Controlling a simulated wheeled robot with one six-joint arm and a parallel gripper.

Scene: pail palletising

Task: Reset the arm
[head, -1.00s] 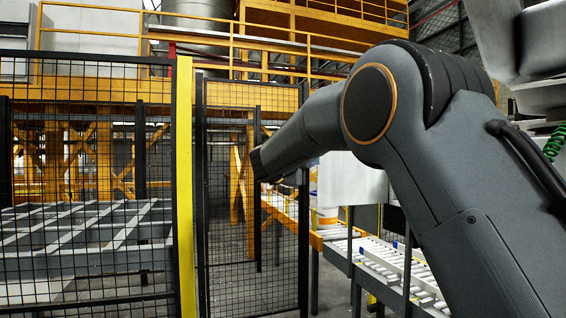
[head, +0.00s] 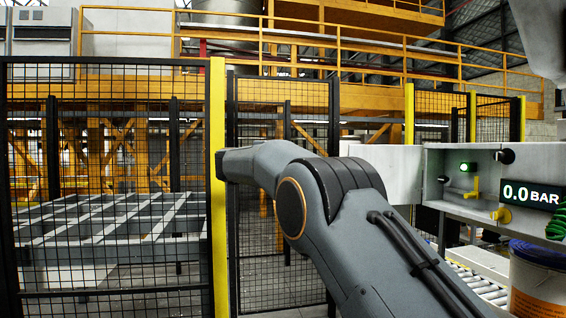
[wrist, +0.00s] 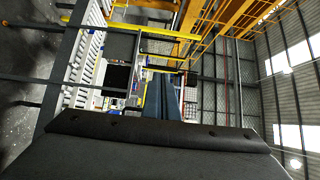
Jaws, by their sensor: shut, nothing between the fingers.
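My arm reaches across the middle of the head view, its bend high and its far end pointing left, in front of the yellow fence post (head: 218,250). The jaws do not show in the head view. In the wrist view my gripper (wrist: 163,80) shows as two narrow blue-grey fingers close together beyond the dark housing along the bottom. They are shut with nothing seen between them. The wrist view looks out at the hall and its roof, tilted.
A white pail (head: 540,295) with a blue lid and orange label stands lower right, by a roller conveyor (head: 480,262). Above it a grey control box (head: 455,160) has a green light and a "0.0 BAR" display (head: 531,195). Black mesh fence (head: 110,130) stands at left.

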